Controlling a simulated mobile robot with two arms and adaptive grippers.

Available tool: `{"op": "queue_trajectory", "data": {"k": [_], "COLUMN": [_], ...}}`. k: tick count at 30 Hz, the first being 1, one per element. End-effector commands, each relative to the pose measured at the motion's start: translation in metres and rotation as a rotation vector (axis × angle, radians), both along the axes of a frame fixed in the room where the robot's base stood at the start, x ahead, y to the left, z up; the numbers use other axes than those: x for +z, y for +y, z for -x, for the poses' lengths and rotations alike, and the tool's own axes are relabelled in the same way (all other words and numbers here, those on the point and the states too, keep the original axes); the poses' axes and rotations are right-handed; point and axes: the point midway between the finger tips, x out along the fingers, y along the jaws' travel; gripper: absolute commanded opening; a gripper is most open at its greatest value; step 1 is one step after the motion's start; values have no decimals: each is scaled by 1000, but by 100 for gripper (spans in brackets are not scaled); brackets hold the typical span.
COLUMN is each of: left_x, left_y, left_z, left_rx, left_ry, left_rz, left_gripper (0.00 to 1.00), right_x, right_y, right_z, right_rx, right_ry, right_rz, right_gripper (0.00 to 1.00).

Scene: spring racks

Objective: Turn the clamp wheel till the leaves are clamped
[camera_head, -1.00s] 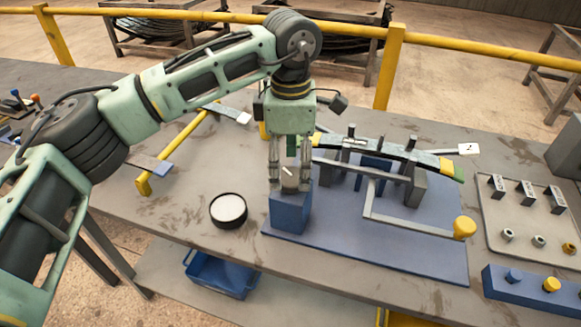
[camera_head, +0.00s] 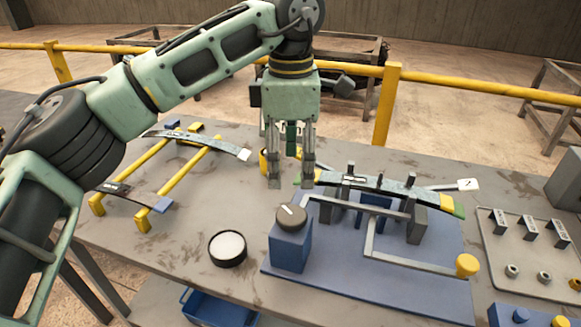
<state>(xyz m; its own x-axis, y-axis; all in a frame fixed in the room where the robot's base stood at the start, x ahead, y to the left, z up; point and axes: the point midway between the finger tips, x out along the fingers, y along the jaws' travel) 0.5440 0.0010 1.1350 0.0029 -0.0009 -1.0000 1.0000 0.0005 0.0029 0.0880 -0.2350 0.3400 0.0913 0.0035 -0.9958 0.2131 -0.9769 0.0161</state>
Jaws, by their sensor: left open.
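A dark round wheel (camera_head: 291,218) with a white mark on top sits on a blue block (camera_head: 290,250) at the left end of a blue base plate (camera_head: 410,289). I take it to be the clamp wheel. Whether the leaves are pressed tight cannot be told. My right gripper is out of view.
A grey lever with a yellow knob (camera_head: 467,265) reaches over the plate's right side. A round dish (camera_head: 228,248) stands left of the block. Another leaf (camera_head: 200,143) rests on yellow bars at the left. A grey tray (camera_head: 533,240) holds small parts at the right.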

Motion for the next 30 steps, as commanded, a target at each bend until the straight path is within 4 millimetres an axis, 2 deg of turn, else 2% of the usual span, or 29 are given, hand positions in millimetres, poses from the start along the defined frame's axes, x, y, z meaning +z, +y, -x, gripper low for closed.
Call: {"op": "queue_trajectory", "data": {"k": [7,11,16,24,30], "left_x": [-27,-40,-58,-101,-118], "left_y": [1,1,1,1,1], "left_z": [0,1,2,2,2], "left_rx": [302,406,427,425,424], "left_ry": [-2,3,5,7,4], "left_rz": [-3,-2,-2,-3,-2], "left_gripper": [64,64,64,64,64], "right_x": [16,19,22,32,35], "right_y": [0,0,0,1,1], "right_z": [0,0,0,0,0], "right_rx": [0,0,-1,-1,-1], "right_ry": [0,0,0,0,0], "right_rz": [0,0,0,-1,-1], "right_gripper": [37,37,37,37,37]}}
